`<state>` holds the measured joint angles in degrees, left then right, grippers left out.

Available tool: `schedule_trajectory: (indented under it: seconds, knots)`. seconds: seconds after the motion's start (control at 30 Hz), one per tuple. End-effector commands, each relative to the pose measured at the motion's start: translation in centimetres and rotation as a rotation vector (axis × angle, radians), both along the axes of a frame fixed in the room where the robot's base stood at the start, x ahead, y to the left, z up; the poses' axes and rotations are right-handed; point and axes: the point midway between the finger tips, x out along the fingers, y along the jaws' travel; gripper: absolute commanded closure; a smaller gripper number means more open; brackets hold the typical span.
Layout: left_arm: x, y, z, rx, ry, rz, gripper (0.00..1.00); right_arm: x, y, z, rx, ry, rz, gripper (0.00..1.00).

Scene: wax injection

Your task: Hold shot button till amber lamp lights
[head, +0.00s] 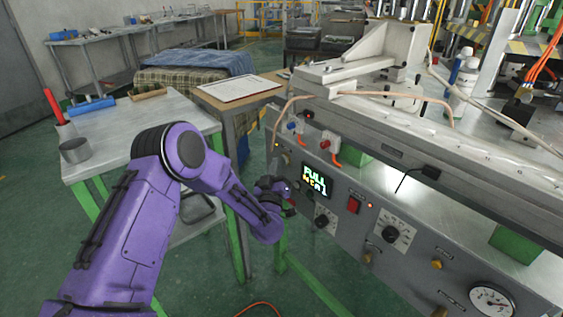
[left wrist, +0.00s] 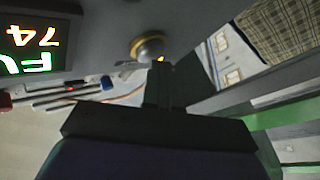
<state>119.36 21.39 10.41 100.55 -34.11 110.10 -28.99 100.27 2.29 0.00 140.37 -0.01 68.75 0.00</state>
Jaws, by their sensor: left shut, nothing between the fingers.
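My left gripper (head: 280,187) is shut and empty, its tip at the left end of the machine's grey front panel. In the left wrist view its shut fingers (left wrist: 160,82) point at a round brass-coloured button (left wrist: 147,45) on the panel. The fingertip overlaps the button's lower edge; I cannot tell whether it presses it. A small yellow glow shows at the fingertip. The lit display (head: 317,181) reads "FULL" on top, with a blurred line below; it also shows upside down in the left wrist view (left wrist: 38,38). I cannot tell which light is the amber lamp.
Cables hang over the machine's upper ledge.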

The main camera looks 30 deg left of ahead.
Motion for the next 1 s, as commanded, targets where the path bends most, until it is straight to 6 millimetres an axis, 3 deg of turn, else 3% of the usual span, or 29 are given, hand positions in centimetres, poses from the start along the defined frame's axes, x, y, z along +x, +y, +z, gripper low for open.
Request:
schedule_trajectory:
  seconds: [0.8, 1.0]
  knots:
    - [-1.8, 0.7, 0.0, 0.000, 0.000, 0.000, 1.00, 0.0, 0.0, 0.5, 0.000, 0.000, 0.000, 0.57]
    - [-3.5, 1.4, 0.1, 0.002, 0.002, 0.000, 1.00, 0.0, 0.0, 1.0, 0.000, 0.000, 0.000, 0.57]
